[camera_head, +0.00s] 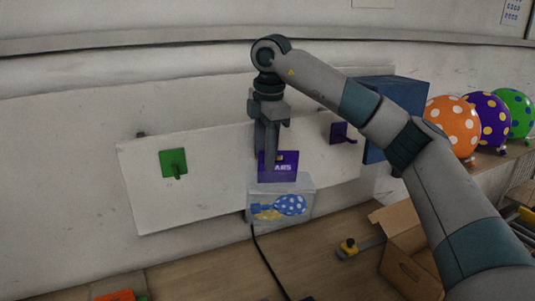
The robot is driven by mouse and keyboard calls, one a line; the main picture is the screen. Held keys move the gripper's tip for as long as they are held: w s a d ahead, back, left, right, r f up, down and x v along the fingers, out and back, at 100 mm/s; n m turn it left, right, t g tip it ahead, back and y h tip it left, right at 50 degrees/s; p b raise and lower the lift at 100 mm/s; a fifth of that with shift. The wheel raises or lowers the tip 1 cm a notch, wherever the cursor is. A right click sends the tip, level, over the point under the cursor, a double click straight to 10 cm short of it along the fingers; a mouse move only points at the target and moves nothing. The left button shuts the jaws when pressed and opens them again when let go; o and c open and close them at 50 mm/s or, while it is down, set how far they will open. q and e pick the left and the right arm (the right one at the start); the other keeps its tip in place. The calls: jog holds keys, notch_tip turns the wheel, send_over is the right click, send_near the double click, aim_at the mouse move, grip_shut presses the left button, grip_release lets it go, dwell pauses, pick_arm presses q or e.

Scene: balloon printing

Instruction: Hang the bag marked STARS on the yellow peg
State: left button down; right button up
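The bag marked STARS (292,187) is a clear bag with a purple header card (283,173) and blue and yellow balloons pictured on it. It hangs upright in front of the white board (215,190). My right gripper (268,152) points down at the top of the header and appears shut on it. A small yellow spot (279,158) shows at the header's hole. It may be the tip of the yellow peg; the rest of that peg is hidden behind gripper and card. I cannot tell whether the bag rests on it. My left gripper is not in view.
The board also bears a green peg (173,163) at left and a purple peg (343,132) at right. A blue box (405,92), dotted balloons (453,127) and an open cardboard box (408,268) stand right. A black cable runs across the wooden table (205,270).

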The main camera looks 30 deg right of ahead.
jog(key=shift+w+f, duration=0.25)
jog(key=shift+w, duration=0.05)
jog(key=shift+s+r, duration=0.1)
jog(key=shift+s, duration=0.3)
jog(key=shift+d, duration=0.15)
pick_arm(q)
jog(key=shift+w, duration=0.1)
